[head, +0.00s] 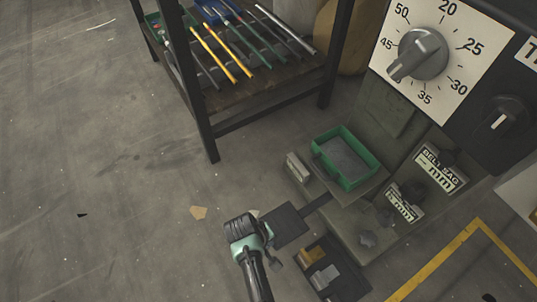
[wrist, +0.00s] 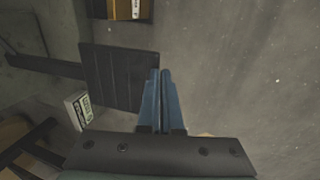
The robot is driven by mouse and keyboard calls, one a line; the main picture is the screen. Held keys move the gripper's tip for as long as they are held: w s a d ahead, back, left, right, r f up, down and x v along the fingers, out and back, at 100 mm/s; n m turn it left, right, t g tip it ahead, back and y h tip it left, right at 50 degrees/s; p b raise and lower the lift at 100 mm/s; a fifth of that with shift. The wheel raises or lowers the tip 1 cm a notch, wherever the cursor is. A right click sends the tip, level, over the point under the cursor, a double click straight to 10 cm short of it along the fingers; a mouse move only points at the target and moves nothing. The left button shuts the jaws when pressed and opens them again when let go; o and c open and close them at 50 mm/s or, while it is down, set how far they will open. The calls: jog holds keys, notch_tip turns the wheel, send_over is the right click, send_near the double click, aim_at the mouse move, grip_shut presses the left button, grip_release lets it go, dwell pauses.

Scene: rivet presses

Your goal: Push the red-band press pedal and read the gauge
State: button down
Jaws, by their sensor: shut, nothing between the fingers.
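A flat black pedal plate (head: 285,226) on a dark bar sits low at the foot of a grey-green machine. The ribbed plate also shows in the wrist view (wrist: 118,75). My gripper (wrist: 160,72) is shut and empty, its blue fingertips at the plate's right edge in that view. I cannot tell whether they touch it. In the head view my wrist hides the fingers, just left of the plate. I see no red band. A white dial (head: 427,58) with a grey knob, numbered 20 to 50, is at upper right. No gauge needle is readable.
A green tray (head: 347,158) stands on the machine above the pedal. Two "mm" label plates, one marked BELT SAG (head: 440,168), are to its right. An open dark box (head: 332,270) lies close to the pedal. A rod rack (head: 209,135) stands behind. The left floor is mostly clear.

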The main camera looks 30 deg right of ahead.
jog(key=p+v, duration=0.5)
jog(key=v, duration=0.4)
jog(key=shift+d, duration=0.15)
